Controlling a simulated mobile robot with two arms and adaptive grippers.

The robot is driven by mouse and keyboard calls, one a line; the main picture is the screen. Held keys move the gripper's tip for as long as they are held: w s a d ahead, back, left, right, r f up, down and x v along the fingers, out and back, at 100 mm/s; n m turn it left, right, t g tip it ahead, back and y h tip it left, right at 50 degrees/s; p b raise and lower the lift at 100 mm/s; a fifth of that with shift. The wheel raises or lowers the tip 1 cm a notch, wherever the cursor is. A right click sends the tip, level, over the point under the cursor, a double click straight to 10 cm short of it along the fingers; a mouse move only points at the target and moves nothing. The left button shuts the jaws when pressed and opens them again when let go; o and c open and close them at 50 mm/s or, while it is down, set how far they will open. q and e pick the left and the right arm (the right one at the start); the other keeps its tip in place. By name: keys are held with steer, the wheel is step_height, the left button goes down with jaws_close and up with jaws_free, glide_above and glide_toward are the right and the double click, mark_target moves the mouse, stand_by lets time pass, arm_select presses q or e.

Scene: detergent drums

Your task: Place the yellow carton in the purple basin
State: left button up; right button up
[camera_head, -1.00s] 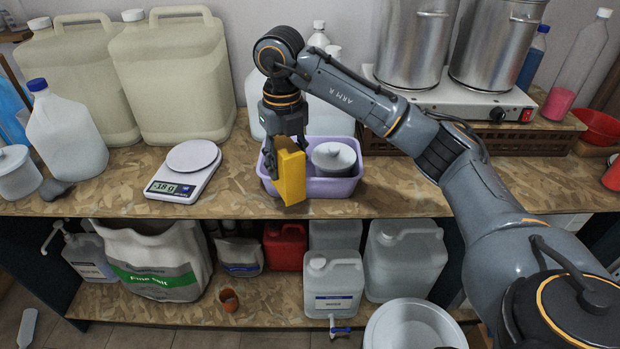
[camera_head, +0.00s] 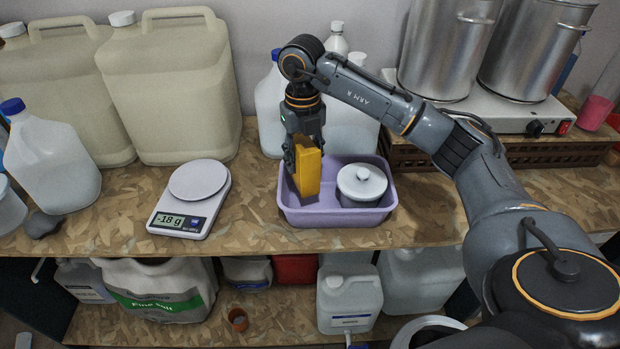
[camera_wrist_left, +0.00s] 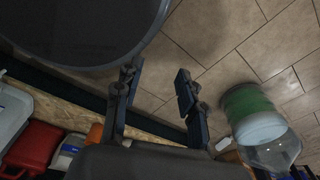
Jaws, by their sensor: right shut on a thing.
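The yellow carton (camera_head: 307,172) is in my right gripper (camera_head: 303,150) in the head view, held upright at the left part of the purple basin (camera_head: 335,216). The carton's lower end is inside the basin's outline; I cannot tell whether it touches the basin floor. A grey-white lidded pot (camera_head: 361,185) stands in the right part of the basin. My right gripper is shut on the carton. My left gripper (camera_wrist_left: 155,92) shows only in the left wrist view, its two fingers apart with nothing between them, above the tiled floor.
A kitchen scale (camera_head: 191,200) reading -18 g stands left of the basin. White bottles (camera_head: 272,110) stand behind it. A hot plate (camera_head: 500,115) with two metal pots is at right. The bench between scale and basin is clear.

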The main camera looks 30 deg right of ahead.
steer(key=shift+s+f+p, duration=0.15)
steer(key=shift+s+f, duration=0.1)
steer(key=shift+f, duration=0.35)
steer(key=shift+s+f+p, duration=0.15)
steer(key=shift+s+f, duration=0.05)
steer(key=shift+f, duration=0.35)
steer(key=f, duration=0.2)
steer(key=f+p, duration=0.1)
steer(key=shift+w+f, duration=0.25)
steer(key=shift+f, duration=0.1)
steer(key=shift+s+f, duration=0.1)
steer(key=o, duration=1.4)
arm_select(q)
steer(key=shift+s+r, duration=0.8)
steer(key=shift+r, duration=0.1)
steer(key=shift+r, duration=0.1)
